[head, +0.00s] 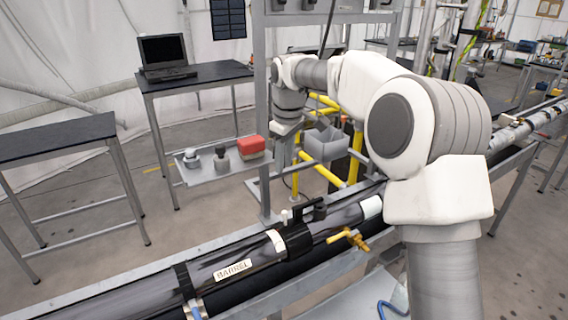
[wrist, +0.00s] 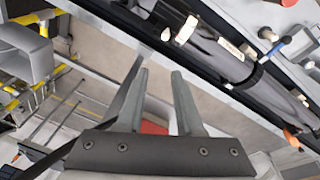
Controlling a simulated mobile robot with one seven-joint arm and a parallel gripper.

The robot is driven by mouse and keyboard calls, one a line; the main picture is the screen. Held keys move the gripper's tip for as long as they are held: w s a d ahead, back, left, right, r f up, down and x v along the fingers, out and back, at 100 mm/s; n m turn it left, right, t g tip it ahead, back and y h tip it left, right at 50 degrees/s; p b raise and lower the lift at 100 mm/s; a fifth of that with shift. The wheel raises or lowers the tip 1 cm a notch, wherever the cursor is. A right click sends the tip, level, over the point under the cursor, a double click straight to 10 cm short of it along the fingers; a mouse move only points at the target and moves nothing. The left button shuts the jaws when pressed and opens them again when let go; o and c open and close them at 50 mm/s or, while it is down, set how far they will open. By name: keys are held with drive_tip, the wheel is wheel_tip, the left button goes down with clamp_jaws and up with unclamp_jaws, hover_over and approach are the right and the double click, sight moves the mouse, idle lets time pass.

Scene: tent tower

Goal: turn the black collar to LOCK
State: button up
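The black collar (head: 297,240) sits around the dark tube marked BARREL (head: 205,272) in the head view. A black lug stands up from its top, and a white label (head: 276,240) is just left of it. Whether it is at LOCK cannot be read. In the wrist view the black collar (wrist: 172,14) shows at the top, near a white label (wrist: 186,30). My gripper (wrist: 160,72) is open, with nothing between its fingers, and apart from the collar. In the head view my wrist hangs beyond the tube; the fingertips are unclear there.
A yellow valve (head: 348,238) juts from the near side of the tube. A grey shelf (head: 200,178) behind holds a red block (head: 250,147) and small knobs. A grey bin (head: 326,142) and yellow pipes (head: 312,170) stand near my wrist. A laptop (head: 165,57) is on the back table.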

drive_tip(key=shift+c, duration=0.2)
drive_tip(key=shift+f, duration=0.15)
drive_tip(key=shift+c, duration=1.2)
drive_tip(key=s+f+m+g+y, duration=0.1)
drive_tip(key=s+f+m, duration=0.1)
drive_tip(key=s+f+m+g+y+b, duration=0.1)
drive_tip(key=s+f, duration=0.2)
drive_tip(key=s+d+f+m+g+y+b, duration=0.1)
drive_tip(key=s+f+m, duration=0.1)
drive_tip(key=f, duration=0.1)
drive_tip(key=shift+s+m+y, duration=0.15)
drive_tip(key=shift+m+y, duration=0.15)
drive_tip(key=shift+y, duration=0.1)
clamp_jaws()
drive_tip(key=m+t+y+b, duration=0.65)
drive_tip(key=m+t, duration=0.55)
drive_tip(key=m, duration=2.1)
approach(294, 232)
drive_tip(key=s+d+r, duration=0.2)
drive_tip(key=d+r, duration=0.1)
drive_tip(key=r, duration=0.2)
drive_tip(key=shift+y, duration=0.35)
drive_tip(key=x, duration=1.3)
drive_tip(key=shift+w+a+p, duration=0.1)
drive_tip(key=shift+a+p, duration=0.15)
drive_tip(key=shift+p, duration=0.05)
